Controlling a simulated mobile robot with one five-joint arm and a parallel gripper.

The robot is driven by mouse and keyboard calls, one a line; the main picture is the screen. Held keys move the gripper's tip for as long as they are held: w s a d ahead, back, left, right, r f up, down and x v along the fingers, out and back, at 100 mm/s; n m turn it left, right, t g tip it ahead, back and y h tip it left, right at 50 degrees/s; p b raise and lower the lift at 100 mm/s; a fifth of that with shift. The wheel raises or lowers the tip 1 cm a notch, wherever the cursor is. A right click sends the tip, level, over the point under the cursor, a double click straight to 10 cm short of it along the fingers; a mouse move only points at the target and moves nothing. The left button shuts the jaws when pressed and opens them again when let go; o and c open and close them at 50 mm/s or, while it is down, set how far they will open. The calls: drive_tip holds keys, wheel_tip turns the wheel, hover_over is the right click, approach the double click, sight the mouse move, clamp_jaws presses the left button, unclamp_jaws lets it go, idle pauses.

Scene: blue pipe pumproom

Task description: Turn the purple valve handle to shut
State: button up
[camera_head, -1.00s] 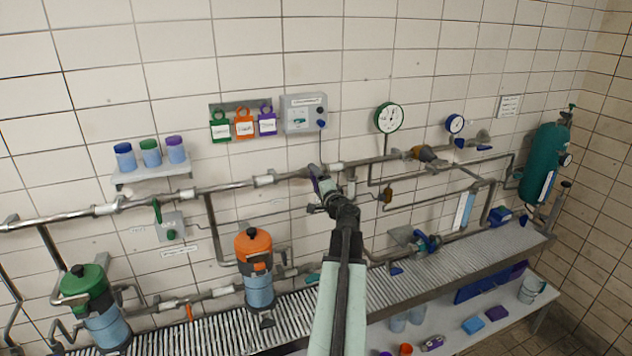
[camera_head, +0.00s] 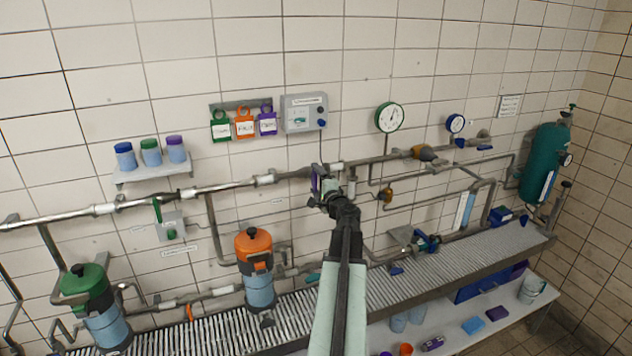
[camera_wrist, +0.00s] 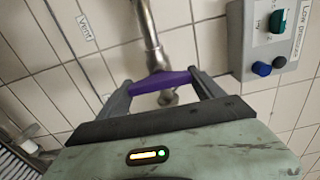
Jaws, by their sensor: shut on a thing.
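The purple valve handle (camera_head: 315,179) is on the upper pipe (camera_head: 225,187), near the middle of the head view. It stands close to upright there, across the run of the pipe. In the wrist view the purple handle (camera_wrist: 160,82) spans between my two fingers, crosswise to the metal pipe (camera_wrist: 147,28). My gripper (camera_head: 322,190) is shut on the handle, one finger at each end of it in the wrist view (camera_wrist: 162,88). My wrist and arm hide part of the valve in the head view.
A grey box (camera_head: 304,113) with knobs is on the wall above, beside hanging tags (camera_head: 244,124). A green-rimmed gauge (camera_head: 389,117) is to the right. An orange-topped canister (camera_head: 253,246) stands lower left. A ribbed bench (camera_head: 415,277) runs below.

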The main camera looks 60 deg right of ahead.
drive_tip(key=o, duration=1.4)
drive_tip(key=shift+c, duration=0.2)
drive_tip(key=v, duration=0.8)
